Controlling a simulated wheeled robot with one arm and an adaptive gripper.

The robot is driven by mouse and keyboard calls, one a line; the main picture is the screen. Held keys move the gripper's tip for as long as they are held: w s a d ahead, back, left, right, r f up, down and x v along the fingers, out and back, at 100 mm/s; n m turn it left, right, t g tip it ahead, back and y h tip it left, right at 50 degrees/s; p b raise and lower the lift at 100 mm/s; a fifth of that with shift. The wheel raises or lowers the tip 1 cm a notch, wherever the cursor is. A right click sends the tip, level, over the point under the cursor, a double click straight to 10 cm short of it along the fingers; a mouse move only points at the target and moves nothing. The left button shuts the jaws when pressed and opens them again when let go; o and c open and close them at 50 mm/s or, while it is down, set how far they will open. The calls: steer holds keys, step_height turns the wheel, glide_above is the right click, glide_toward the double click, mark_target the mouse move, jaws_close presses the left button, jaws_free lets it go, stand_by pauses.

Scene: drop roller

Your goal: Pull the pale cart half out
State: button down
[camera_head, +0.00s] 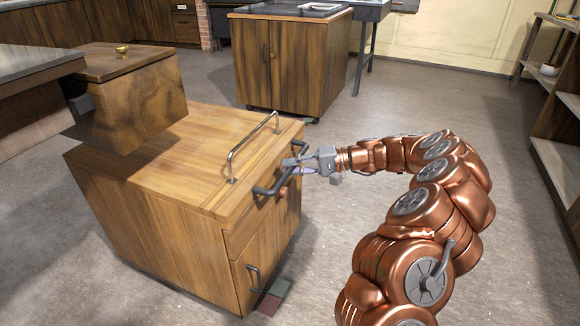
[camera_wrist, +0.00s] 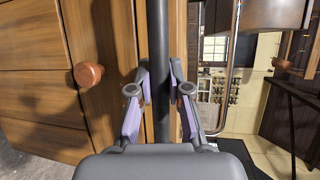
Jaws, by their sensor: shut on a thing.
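The pale cart (camera_head: 150,165) is a light wooden cabinet left of centre in the head view. It has a metal rail (camera_head: 250,148) on top and a dark bar handle (camera_head: 264,190) on its front. My gripper (camera_head: 292,168) is shut on this dark handle. In the wrist view the handle (camera_wrist: 160,60) runs upright between the fingers of my gripper (camera_wrist: 161,92). A round copper-coloured knob (camera_wrist: 88,74) shows on the wooden front to the left. A lower handle (camera_head: 254,277) is on the door. My fingers hide part of the upper handle.
A brown wooden box (camera_head: 140,95) with a brass knob overlaps the cart's back end, beside a grey counter (camera_head: 35,62). Red and green pedals (camera_head: 272,297) lie low at the cart's front. A darker cabinet (camera_head: 290,65) stands behind. Floor right of the cart is open; shelves (camera_head: 558,165) line the right edge.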

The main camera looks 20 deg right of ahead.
steer(key=c, duration=1.1)
jaws_free()
steer(key=shift+d, duration=0.15)
steer(key=v, duration=1.2)
